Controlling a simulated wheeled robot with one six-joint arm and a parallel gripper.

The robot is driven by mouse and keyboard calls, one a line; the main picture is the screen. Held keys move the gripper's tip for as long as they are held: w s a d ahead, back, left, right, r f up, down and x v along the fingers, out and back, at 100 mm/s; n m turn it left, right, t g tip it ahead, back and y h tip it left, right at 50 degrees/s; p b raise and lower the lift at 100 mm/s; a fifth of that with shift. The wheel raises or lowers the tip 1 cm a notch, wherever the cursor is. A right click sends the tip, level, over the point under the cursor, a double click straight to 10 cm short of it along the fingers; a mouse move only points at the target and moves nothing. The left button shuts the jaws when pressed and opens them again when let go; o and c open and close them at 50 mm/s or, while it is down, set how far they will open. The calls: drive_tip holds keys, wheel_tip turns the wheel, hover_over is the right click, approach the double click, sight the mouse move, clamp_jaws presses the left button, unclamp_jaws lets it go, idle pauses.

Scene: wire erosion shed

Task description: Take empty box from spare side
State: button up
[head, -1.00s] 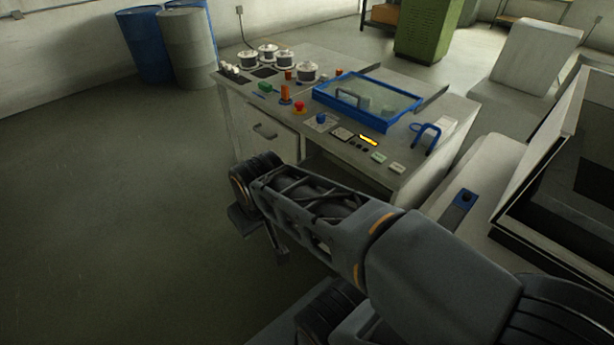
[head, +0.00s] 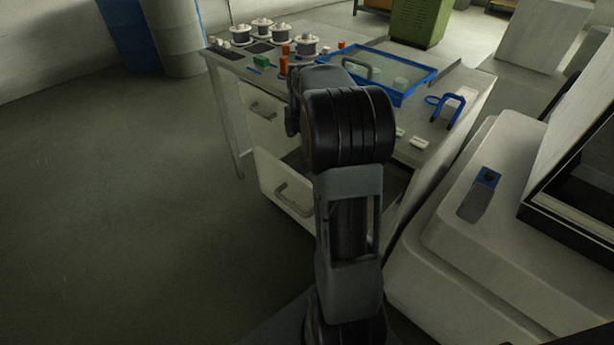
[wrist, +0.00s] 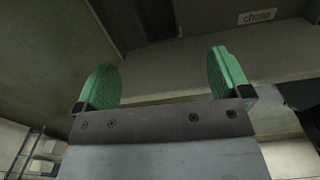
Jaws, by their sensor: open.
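My gripper (wrist: 164,82) shows in the wrist view with its two green-padded fingers wide apart and nothing between them. In the head view it is hidden behind my own arm, which reaches over the front of the bench. No box that I can name as the empty one shows clearly in either view. The grey bench (head: 225,62) has an upper drawer (head: 262,110) that looks shut and a lower drawer (head: 285,190) that stands out from the bench front. The inside of the lower drawer is mostly hidden by my arm.
A blue-framed clear cover (head: 405,85), spools (head: 304,45) and a blue hooked tool (head: 447,105) are on the bench. A pale machine (head: 480,245) stands close on the right. A "chute" label (wrist: 257,16) shows in the wrist view. Floor at left is clear.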

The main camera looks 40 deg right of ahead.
drive_tip(key=b, duration=0.1)
approach(304, 172)
drive_tip(key=shift+s+a+f+n, duration=0.2)
drive_tip(key=shift+s+a, duration=0.1)
drive_tip(key=shift+s, duration=0.3)
drive_tip(key=shift+s+a+f+n, duration=0.2)
drive_tip(key=shift+s+a+f, duration=0.05)
drive_tip(key=shift+s, duration=0.3)
drive_tip(key=shift+w+a+f+b, duration=0.1)
drive_tip(key=shift+f+b, duration=0.15)
drive_tip(key=shift+f, duration=1.4)
drive_tip(key=shift+w+a+f+b, duration=0.1)
drive_tip(key=shift+f+b, duration=0.1)
drive_tip(key=shift+f, duration=1.45)
drive_tip(key=c, duration=1.1)
